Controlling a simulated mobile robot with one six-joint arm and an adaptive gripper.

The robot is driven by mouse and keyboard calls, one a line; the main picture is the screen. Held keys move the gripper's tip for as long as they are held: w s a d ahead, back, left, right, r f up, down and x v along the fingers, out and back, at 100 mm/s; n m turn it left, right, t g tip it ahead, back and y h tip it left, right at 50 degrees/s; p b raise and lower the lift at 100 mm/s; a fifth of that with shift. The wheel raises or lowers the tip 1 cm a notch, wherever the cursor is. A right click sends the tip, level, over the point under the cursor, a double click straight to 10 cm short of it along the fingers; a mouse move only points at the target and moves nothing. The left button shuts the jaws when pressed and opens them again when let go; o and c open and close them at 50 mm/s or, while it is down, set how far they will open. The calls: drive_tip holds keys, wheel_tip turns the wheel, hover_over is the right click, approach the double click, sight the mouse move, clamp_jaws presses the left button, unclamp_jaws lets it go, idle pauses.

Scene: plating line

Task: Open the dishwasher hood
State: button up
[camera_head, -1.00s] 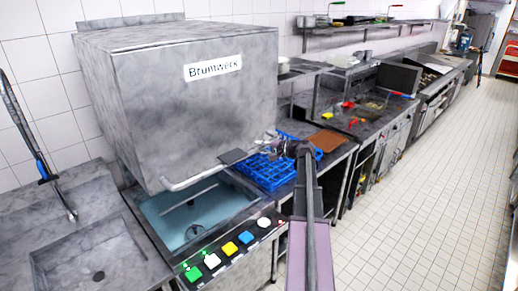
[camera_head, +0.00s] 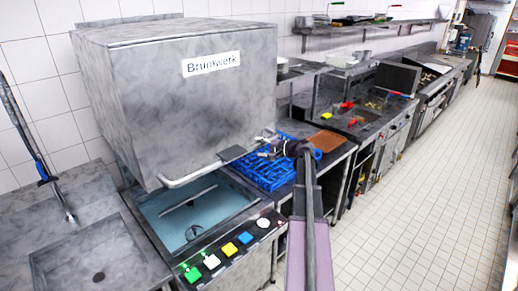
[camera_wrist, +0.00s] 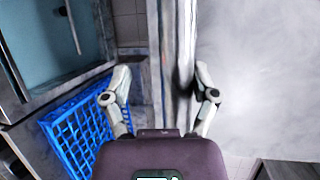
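The dishwasher hood (camera_head: 190,110) is a grey metal box labelled Brunwerk. It stands raised, with an open gap above the blue-lit wash tank (camera_head: 195,212). Its bar handle (camera_head: 190,179) runs along the lower front edge. My gripper (camera_head: 264,145) is at the right end of that edge, beside a dark flat piece (camera_head: 232,154). In the wrist view my gripper (camera_wrist: 163,82) has its two fingers spread apart, with a pale vertical edge near the right finger. The hood's grey face (camera_wrist: 255,75) fills the right side. I cannot tell whether a finger touches the handle.
A blue rack (camera_head: 268,172) with items lies on the counter right of the tank, below my gripper. Coloured buttons (camera_head: 228,249) line the front panel. A sink (camera_head: 98,276) and hose tap (camera_head: 40,165) are at left. The tiled floor (camera_head: 420,210) at right is clear.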

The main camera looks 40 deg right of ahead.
drive_tip(key=shift+s, duration=0.15)
drive_tip(key=p+v, duration=0.3)
drive_tip(key=v, duration=1.2)
drive_tip(key=shift+s+d, duration=0.2)
drive_tip(key=shift+d, duration=0.05)
idle(1.8)
idle(0.7)
drive_tip(key=w+a+f+n+g+b, duration=0.25)
drive_tip(key=a+f, duration=0.35)
drive_tip(key=a, duration=0.3)
drive_tip(key=w+a+f+n+g+b, duration=0.1)
drive_tip(key=w+a+f+g+b, duration=0.15)
drive_tip(key=a+f, duration=0.5)
drive_tip(key=w+a+f+n+g+b, duration=0.15)
drive_tip(key=a+f+g+b, duration=0.25)
drive_tip(key=a, duration=0.7)
drive_tip(key=s+a+f+n+g+h+b, duration=0.2)
drive_tip(key=s+a+f+n+h+b, duration=0.1)
drive_tip(key=a+f, duration=0.5)
drive_tip(key=s+a+f+n+g+h+b, duration=0.3)
drive_tip(key=a+f, duration=0.6)
drive_tip(key=a, duration=0.6)
drive_tip(key=s+n+h+b, duration=0.1)
drive_tip(key=s+n+b, duration=0.1)
drive_tip(key=s+b, duration=0.1)
drive_tip(key=shift+s+a+b, duration=0.2)
drive_tip(key=shift+s+b, duration=0.2)
drive_tip(key=shift+b, duration=0.3)
